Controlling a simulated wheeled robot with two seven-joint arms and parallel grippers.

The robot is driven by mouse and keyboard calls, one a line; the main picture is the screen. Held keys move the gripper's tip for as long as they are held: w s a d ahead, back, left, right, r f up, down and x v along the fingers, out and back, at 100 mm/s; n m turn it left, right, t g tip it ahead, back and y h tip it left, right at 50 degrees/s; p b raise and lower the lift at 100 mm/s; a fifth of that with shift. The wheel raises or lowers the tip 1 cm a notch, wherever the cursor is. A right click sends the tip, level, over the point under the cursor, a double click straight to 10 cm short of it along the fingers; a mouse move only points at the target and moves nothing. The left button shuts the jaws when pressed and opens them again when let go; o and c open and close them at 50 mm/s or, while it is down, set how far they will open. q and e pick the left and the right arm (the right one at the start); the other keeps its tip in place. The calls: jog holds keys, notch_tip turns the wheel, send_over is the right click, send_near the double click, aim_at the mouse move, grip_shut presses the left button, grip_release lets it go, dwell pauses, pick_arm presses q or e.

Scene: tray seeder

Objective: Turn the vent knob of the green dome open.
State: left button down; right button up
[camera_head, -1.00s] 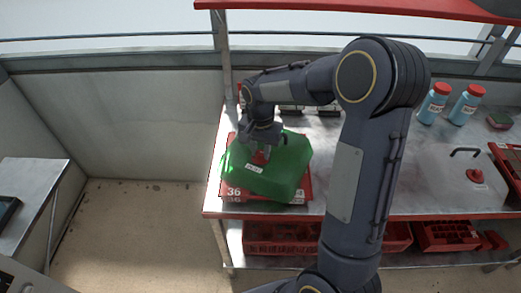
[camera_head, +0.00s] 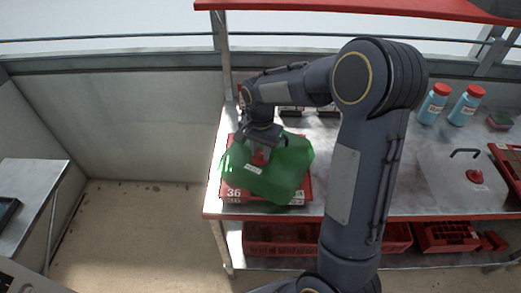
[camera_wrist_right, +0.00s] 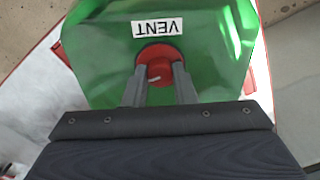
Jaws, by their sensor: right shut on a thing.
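The green dome (camera_head: 290,175) sits askew over a red tray marked 36 (camera_head: 234,192) at the left end of the bench. Its white VENT label (camera_head: 253,169) is tilted in the head view and upside down in the right wrist view (camera_wrist_right: 158,27). My right gripper (camera_wrist_right: 160,80) is shut on the red vent knob (camera_wrist_right: 158,56), one finger on each side. A small pale mark shows on the knob's lower left. In the head view my right gripper (camera_head: 261,152) is over the dome and hides part of the knob. My left gripper is not in view.
A clear dome with a black handle and red knob (camera_head: 475,177) stands at the bench's right. Two blue bottles with red caps (camera_head: 434,103) and a sponge (camera_head: 499,122) are behind it. Red crates (camera_head: 445,235) lie on the lower shelf. The bench edge is close in front.

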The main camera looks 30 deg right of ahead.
aim_at(261, 153)
dwell(0.6)
jog(key=o, duration=1)
jog(key=shift+r, duration=3.9)
